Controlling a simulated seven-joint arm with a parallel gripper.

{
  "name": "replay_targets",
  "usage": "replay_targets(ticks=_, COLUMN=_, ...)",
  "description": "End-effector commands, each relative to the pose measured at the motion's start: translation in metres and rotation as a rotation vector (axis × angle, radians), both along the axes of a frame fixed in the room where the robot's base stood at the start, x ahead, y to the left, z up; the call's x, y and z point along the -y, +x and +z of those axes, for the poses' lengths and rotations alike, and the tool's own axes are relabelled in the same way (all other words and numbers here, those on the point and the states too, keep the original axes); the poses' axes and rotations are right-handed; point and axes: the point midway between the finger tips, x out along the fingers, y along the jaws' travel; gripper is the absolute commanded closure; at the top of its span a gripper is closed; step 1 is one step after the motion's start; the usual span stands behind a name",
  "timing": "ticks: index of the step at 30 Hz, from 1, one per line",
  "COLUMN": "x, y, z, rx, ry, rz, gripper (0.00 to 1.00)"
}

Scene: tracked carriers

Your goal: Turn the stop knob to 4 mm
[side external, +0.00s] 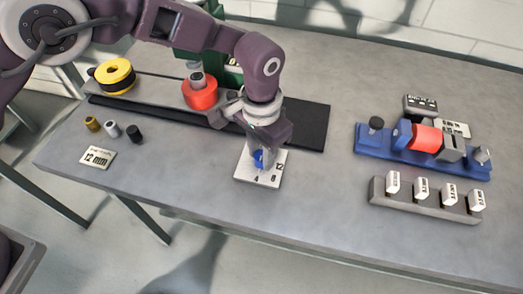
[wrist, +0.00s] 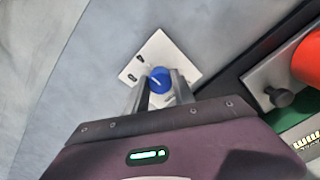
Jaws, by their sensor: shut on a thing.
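The stop knob (wrist: 159,80) is blue and round with a pale pointer line, on a white dial plate (side external: 245,174). In the side external view the knob (side external: 258,158) is partly hidden by my gripper, and the plate's marks 4, 8 and 12 show along its front and right edges. My gripper (wrist: 158,86) is over the plate with a finger on each side of the knob, shut on it. In the wrist view the pointer line runs toward the upper left of the knob; which mark it meets I cannot tell. A card reading 12 mm (side external: 97,158) lies at the left.
A dark rail (side external: 310,125) with a red cylinder (side external: 200,93) and a yellow roll (side external: 115,76) runs behind the plate. Small bushings (side external: 112,129) stand at the left. A blue fixture (side external: 375,140) and a grey rack (side external: 400,199) of white tags are at the right. The table's front middle is clear.

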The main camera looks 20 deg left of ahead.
Motion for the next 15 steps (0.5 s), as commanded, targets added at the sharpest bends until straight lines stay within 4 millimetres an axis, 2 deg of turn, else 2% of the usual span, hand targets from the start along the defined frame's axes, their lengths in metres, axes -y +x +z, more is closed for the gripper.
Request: replay_targets(ticks=15, x=-0.0005, y=-0.0006, z=0.0000, rx=-0.003, ry=0.002, rz=-0.034, gripper=1.00)
